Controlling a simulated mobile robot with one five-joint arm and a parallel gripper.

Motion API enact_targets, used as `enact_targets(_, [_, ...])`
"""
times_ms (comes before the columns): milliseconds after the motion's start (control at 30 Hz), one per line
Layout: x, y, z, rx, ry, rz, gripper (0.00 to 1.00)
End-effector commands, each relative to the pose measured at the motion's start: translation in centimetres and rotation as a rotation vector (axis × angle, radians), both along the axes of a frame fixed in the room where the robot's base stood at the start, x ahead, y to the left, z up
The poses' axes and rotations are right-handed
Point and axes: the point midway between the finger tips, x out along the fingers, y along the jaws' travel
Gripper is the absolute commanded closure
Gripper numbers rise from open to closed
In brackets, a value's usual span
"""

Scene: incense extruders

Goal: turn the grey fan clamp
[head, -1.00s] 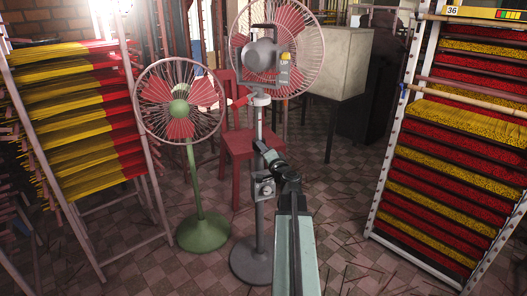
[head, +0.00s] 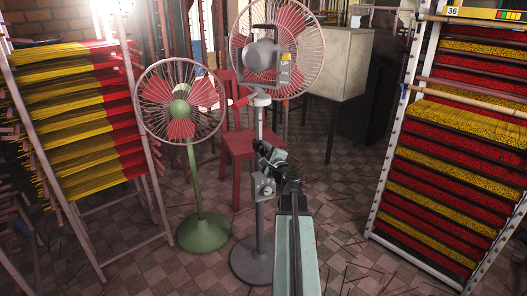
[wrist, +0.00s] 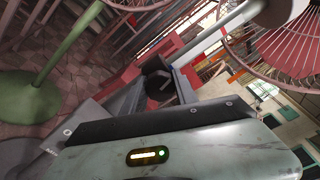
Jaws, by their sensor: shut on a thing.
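The grey fan (head: 264,58) stands upright in the middle of the head view, with its back to me, on a grey pole and a round grey base (head: 254,262). My gripper (head: 261,148) is at the pole, well below the fan head. In the wrist view the dark clamp knob (wrist: 156,76) sits at the pole (wrist: 224,34), between the fingers of my gripper (wrist: 152,90). The fingers are shut on the knob. In the head view my gripper hides the clamp.
A green fan (head: 181,108) stands close on the left, its base (head: 204,233) beside the grey one. A red chair (head: 238,148) is behind the pole. Incense racks stand left (head: 85,110) and right (head: 450,170). The floor (head: 345,225) right of my arm is mostly open.

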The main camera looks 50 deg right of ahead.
Motion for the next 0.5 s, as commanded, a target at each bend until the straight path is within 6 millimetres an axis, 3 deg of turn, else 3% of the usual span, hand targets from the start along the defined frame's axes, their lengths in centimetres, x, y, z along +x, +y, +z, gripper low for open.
enact_targets(500, [-0.25,-0.21,-0.09,0.129,-0.057,-0.006,1.0])
